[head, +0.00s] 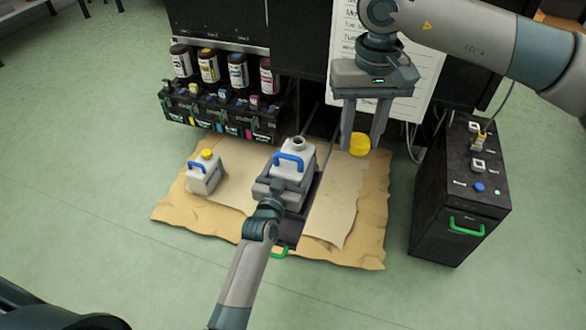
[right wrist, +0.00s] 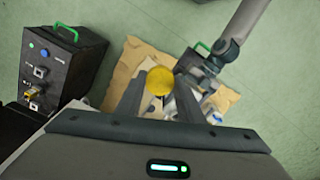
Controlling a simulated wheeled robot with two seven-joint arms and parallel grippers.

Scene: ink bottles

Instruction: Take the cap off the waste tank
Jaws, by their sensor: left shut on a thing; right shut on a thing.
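The waste tank (head: 293,168) is a white jug with a blue handle, upright in the middle of the head view. Its neck (head: 299,143) is open, with no cap on it. My left gripper (head: 283,186) is shut on the tank from the near side; its fingertips are partly hidden. The yellow cap (head: 360,146) is between the fingers of my right gripper (head: 362,138), to the right of the tank and apart from it. The cap (right wrist: 161,81) also shows between the fingers in the right wrist view.
A second white jug (head: 204,176) with a yellow cap stands on the brown sheet (head: 172,206) at left. Ink bottles (head: 208,66) line a black rack behind. A black cabinet (head: 450,198) with a green handle stands at right. A dark tray (head: 292,228) lies under the tank.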

